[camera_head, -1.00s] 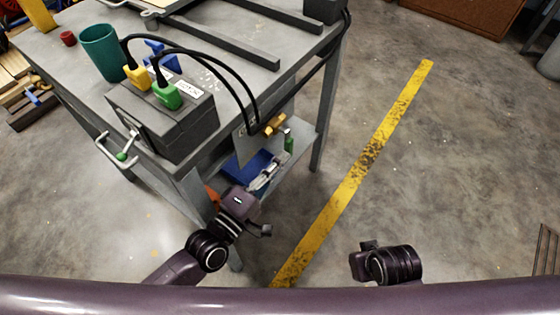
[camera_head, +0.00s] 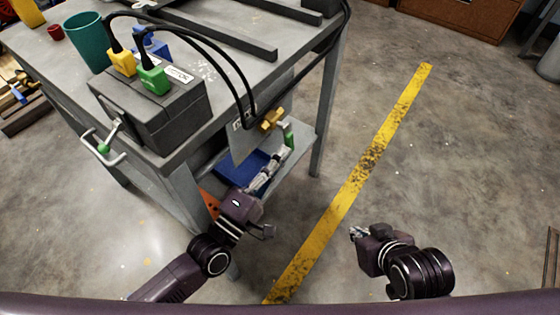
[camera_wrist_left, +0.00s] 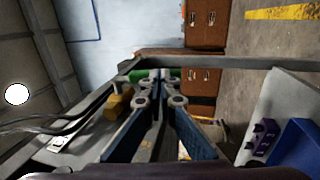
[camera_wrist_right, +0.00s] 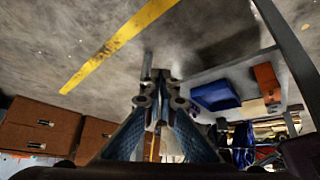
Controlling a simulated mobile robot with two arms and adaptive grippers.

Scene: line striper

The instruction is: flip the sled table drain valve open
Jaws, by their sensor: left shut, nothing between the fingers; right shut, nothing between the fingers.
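The brass valve (camera_head: 270,119) sits on a grey plate at the near side of the grey table. A green handle (camera_head: 289,139) stands upright just to its right. In the left wrist view the brass body (camera_wrist_left: 117,105) is left of the fingers and the green handle (camera_wrist_left: 138,75) is behind the fingertips, partly hidden. My left gripper (camera_head: 282,158) is shut and empty, its tips just below the green handle; I cannot tell whether they touch it. My right gripper (camera_head: 355,232) is shut and empty over open floor, well right of the table.
A grey box (camera_head: 150,115) with yellow and green plugs stands on the table (camera_head: 218,85); black cables hang down beside the valve. A blue bin (camera_head: 240,168) is on the lower shelf, close to my left gripper.

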